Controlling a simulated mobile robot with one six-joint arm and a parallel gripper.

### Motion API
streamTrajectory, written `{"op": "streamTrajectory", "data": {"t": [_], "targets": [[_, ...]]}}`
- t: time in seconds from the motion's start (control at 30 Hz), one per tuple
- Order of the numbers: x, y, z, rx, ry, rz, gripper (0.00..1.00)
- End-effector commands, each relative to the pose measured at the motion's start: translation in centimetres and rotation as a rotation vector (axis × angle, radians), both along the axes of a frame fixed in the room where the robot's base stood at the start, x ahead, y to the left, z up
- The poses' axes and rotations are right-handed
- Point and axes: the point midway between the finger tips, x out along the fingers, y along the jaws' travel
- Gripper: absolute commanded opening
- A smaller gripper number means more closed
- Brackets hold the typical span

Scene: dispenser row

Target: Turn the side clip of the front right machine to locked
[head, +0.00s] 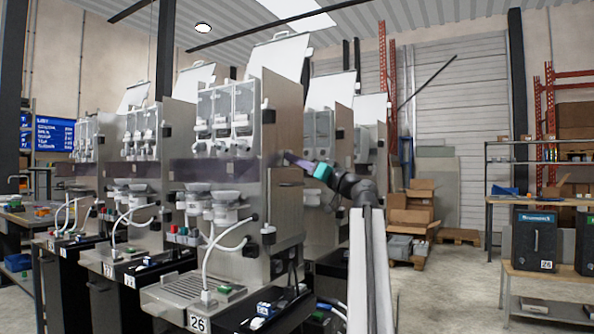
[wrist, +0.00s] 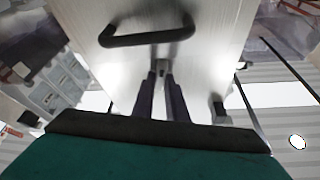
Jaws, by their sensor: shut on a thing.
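The front right machine (head: 283,190) is a tall metal dispenser with a "26" label low on its front. My gripper (head: 287,156) reaches in from the right against its side panel, at about mid height. In the wrist view, my gripper's two dark fingers (wrist: 162,80) are close together on a small side clip (wrist: 161,68) on the bare metal panel. The fingers cover much of the clip, and I cannot tell which way it is turned. In the head view the clip is too small to make out.
A black bar handle (wrist: 148,38) sticks out from the panel just beyond the fingertips. More dispensers (head: 145,165) stand in a row to the left. Cardboard boxes (head: 411,208) and a shelf with a dark unit (head: 534,240) are to the right, with open floor between.

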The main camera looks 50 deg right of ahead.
Motion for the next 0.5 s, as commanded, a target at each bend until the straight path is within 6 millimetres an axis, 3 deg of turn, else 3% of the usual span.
{"op": "streamTrajectory", "data": {"t": [0.03,0.5], "targets": [[0.15,-0.16,-0.7,-0.024,0.0,0.003,0.0],[0.23,-0.63,-0.63,-0.223,-0.05,0.002,0.0]]}}
